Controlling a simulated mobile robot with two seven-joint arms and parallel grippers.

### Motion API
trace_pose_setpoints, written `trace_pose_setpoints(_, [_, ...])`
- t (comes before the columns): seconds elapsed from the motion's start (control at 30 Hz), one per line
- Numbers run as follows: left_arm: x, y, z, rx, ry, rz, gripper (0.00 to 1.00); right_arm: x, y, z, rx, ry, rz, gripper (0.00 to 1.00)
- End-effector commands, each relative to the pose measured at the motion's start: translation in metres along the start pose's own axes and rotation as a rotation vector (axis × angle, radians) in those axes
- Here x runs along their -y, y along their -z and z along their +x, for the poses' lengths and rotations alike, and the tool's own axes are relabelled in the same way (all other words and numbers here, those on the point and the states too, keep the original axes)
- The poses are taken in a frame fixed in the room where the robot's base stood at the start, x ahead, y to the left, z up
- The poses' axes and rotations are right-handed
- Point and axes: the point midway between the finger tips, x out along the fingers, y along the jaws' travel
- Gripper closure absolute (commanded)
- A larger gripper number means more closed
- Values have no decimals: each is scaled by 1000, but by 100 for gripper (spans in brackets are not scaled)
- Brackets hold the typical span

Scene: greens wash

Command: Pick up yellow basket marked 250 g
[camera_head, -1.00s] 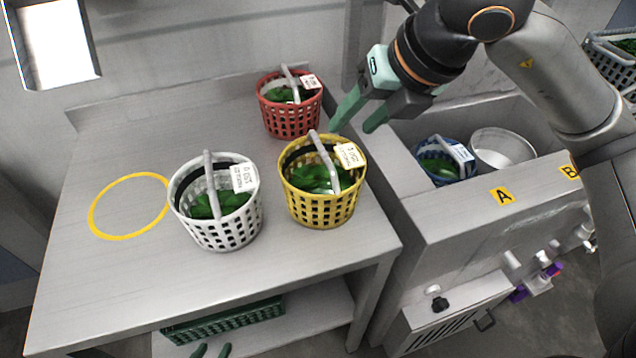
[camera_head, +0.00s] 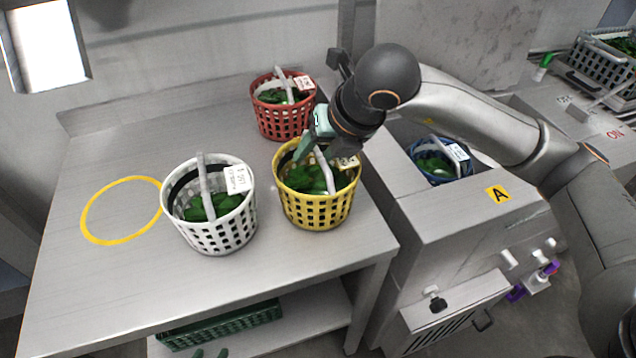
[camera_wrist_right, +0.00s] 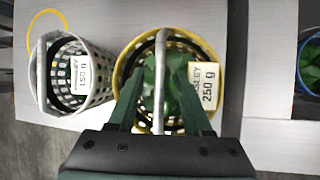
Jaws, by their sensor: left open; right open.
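The yellow basket (camera_head: 318,213) holds green leaves and stands upright on the steel table, right of the white basket. In the right wrist view its label (camera_wrist_right: 204,86) reads 250 g, and its pale handle (camera_wrist_right: 160,62) arches over the leaves. My right gripper (camera_head: 313,155) is open above this basket. Its two fingers (camera_wrist_right: 160,88) are on either side of the handle in the wrist view; whether they touch it I cannot tell. My left gripper (camera_head: 211,353) shows only as two separated green fingertips at the bottom edge of the head view, open and empty.
A white basket (camera_head: 217,235) stands close on the left; its label appears to read 150 g. A red basket (camera_head: 284,122) stands behind. A blue basket (camera_head: 441,173) sits in the sink at right. A yellow ring (camera_head: 122,238) marks clear table at left.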

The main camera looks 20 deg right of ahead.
Motion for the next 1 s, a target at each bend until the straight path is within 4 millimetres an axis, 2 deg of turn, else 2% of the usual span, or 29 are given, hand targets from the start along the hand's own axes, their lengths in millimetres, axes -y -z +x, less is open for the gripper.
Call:
trace_pose_setpoints(0.17, [0,-1,0,2,1,0,50,0,0,0,0,-1,0,51])
trace_pose_setpoints(0.6, [1,-1,0,3,1,0,50,0,0,-1,0,-1,0,100])
trace_pose_setpoints(1.0, [0,-1,0,3,1,0,50,0,0,-1,0,-1,0,100])
